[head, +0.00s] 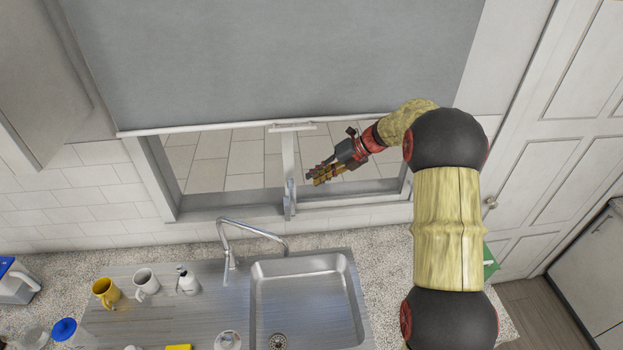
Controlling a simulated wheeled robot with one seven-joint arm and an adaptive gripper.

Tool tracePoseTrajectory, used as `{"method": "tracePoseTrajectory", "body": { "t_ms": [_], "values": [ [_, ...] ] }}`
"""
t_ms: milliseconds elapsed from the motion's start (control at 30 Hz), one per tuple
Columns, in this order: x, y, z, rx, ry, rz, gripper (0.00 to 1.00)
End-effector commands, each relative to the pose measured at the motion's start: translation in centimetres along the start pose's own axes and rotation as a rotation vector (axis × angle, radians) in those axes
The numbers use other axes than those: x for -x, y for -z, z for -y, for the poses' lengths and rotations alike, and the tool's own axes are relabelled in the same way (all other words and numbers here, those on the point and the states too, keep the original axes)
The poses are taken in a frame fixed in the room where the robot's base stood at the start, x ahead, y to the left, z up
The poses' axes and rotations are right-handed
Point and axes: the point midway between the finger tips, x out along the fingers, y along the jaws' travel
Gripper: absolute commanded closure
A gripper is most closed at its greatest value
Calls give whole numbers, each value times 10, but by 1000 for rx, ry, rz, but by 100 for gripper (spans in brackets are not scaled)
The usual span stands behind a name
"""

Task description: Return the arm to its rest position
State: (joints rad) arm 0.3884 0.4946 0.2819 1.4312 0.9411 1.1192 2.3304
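My arm rises at the right of the head view, bends at its upper joint and reaches left in front of the window. My gripper (324,173) is at its end, in front of the lower right part of the window opening and above the sink. The gripper is small and seen from the side, so I cannot tell whether its fingers are apart or together. I see no object hanging from it.
A grey blind (280,60) hangs over the window's upper part. Below are the sink (305,300), faucet (228,250), yellow mug (105,291), white mug (146,281) and soap bottle (187,281). A green item (490,262) lies behind my arm. A white door (545,130) is at right.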

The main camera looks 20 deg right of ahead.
Motion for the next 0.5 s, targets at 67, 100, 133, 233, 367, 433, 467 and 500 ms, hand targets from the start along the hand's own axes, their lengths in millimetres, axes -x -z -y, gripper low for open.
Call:
{"method": "tracePoseTrajectory", "body": {
  "t_ms": [67,100,133,233,367,433,467,500],
  "values": [
    [0,0,0,0,0,0,83],
    [0,0,0,0,0,0,83],
    [0,0,0,0,0,0,83],
    [0,0,0,0,0,0,83],
    [0,0,0,1,0,0,83],
    [0,0,0,14,0,0,83],
    [0,0,0,29,0,0,83],
    [0,0,0,59,0,1,83]
  ]
}}
